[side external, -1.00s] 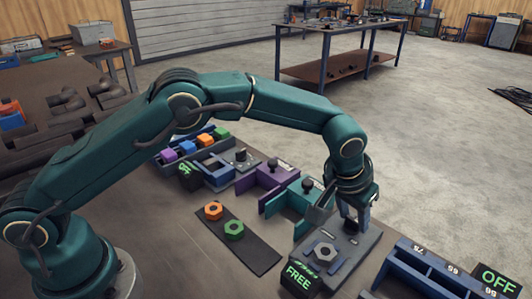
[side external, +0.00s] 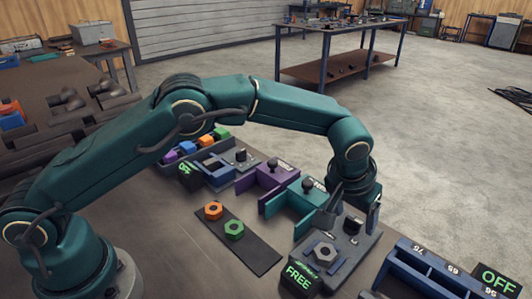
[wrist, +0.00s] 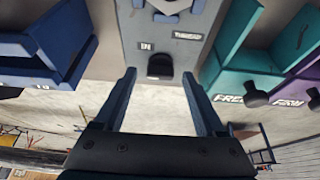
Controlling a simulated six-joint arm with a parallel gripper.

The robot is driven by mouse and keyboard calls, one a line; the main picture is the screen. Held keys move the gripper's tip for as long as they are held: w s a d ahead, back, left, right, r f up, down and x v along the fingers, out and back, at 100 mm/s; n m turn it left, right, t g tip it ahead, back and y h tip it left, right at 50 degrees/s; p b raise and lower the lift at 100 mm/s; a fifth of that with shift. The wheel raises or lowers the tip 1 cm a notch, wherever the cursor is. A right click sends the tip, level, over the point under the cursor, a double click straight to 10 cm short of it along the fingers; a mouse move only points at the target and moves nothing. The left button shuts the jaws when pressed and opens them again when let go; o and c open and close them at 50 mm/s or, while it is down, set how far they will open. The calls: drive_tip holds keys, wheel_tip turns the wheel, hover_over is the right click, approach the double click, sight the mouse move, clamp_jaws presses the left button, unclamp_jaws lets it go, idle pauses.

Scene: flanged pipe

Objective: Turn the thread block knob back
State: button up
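The thread block (side external: 345,262) is a grey plate at the front right of the bench, with a grey hex piece (side external: 325,252) and a small sign reading FREE (side external: 299,277). Its dark knob (side external: 352,226) stands towards the back of the plate. In the wrist view the knob (wrist: 159,65) lies between my fingers, near the labels IN and THREAD. My gripper (side external: 348,217) is open above the block, one finger on each side of the knob, seemingly not touching it. Both open fingers (wrist: 159,76) show in the wrist view with a clear gap.
A teal fixture (side external: 290,208) and a purple fixture (side external: 262,183) with knobs stand left of the block. A dark mat (side external: 255,255) holds an orange nut (side external: 213,210) and a green nut (side external: 234,229). A blue rack (side external: 430,270) stands right, beside an OFF sign (side external: 497,281).

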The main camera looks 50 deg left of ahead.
drive_tip(key=shift+v, duration=2.6)
